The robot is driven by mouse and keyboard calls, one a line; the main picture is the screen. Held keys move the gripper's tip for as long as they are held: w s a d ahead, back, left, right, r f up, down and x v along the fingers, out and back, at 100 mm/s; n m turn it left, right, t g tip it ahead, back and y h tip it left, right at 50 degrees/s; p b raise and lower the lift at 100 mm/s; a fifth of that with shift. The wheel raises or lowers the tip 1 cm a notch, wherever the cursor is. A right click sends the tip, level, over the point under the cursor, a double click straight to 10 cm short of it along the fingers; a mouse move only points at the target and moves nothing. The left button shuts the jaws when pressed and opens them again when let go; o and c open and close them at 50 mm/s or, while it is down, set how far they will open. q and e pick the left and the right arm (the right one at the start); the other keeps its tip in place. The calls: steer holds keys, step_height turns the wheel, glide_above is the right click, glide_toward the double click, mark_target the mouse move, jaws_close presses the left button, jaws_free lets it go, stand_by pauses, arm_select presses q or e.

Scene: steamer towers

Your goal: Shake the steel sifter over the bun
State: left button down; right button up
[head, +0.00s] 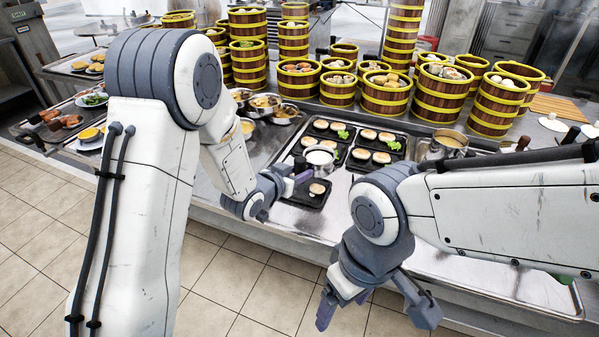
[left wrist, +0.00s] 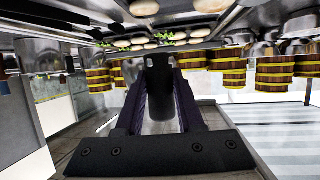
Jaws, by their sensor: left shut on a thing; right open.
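The steel sifter (head: 319,160) is a round cup with white powder inside, in the middle of the head view. My left gripper (head: 297,182) is shut on the sifter's handle, just left of and below the cup. In the left wrist view its fingers close around a dark piece (left wrist: 159,72); the cup is hard to make out there. A bun (head: 317,189) lies on a dark tray (head: 301,199) just below the cup in the picture. I cannot tell whether the cup is directly over it. My right gripper (head: 374,312) is open and empty, in front of the counter.
Dark trays with several buns and lettuce (head: 343,134) lie behind the sifter. Towers of bamboo steamers (head: 440,98) line the back. Steel bowls (head: 264,105) stand left, a steel pot (head: 446,142) right. The counter's front right (head: 480,270) is mostly bare.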

arm_select(q)
steer(key=shift+f+b, duration=1.9)
steer(key=shift+f, duration=0.1)
steer(key=shift+w+a, duration=0.1)
